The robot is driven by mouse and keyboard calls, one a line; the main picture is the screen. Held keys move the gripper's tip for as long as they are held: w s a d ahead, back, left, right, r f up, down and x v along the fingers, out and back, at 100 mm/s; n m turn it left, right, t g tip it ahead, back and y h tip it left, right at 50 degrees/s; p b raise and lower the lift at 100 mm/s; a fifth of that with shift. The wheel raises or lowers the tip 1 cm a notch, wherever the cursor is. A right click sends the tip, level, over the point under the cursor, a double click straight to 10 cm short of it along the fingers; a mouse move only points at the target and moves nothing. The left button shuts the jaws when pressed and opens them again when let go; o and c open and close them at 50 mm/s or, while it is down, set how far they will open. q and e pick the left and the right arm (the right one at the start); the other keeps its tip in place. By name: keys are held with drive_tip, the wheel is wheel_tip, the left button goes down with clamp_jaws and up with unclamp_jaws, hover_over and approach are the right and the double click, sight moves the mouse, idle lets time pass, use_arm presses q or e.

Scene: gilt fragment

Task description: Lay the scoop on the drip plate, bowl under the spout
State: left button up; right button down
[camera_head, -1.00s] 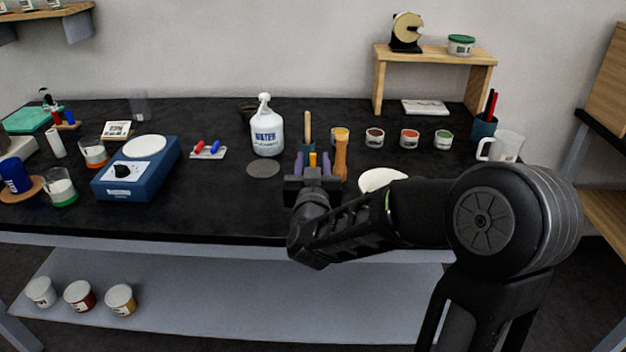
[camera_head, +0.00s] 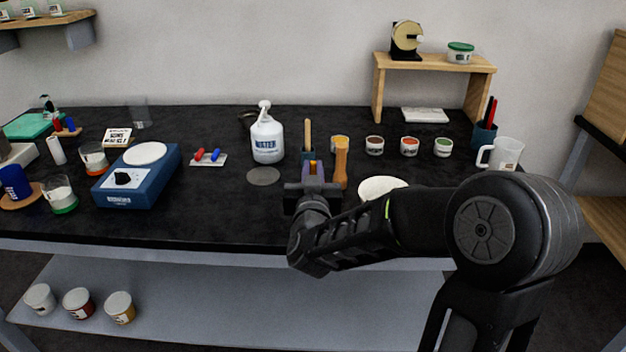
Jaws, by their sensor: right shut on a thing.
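My right gripper (camera_head: 313,171) is shut on a slim orange-yellow piece (camera_head: 313,167), which seems to be the scoop's handle. The scoop's bowl is hidden behind the gripper, so I cannot tell which way it points or whether it touches the table. The drip plate (camera_head: 263,176), a flat grey disc, lies bare on the black table, left of the gripper. The white water bottle (camera_head: 267,143) stands just behind the plate, with its spout (camera_head: 264,105) on top. My left gripper is not in view.
A wooden pestle-like tool (camera_head: 341,163) stands close right of the gripper, and a wooden-handled tool (camera_head: 307,135) close behind. A white dish (camera_head: 381,186) sits partly behind my arm. A blue scale (camera_head: 140,180) stands left.

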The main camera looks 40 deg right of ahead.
wheel_tip(320, 180, up, 10)
drive_tip(key=p, duration=0.2)
idle(1.0)
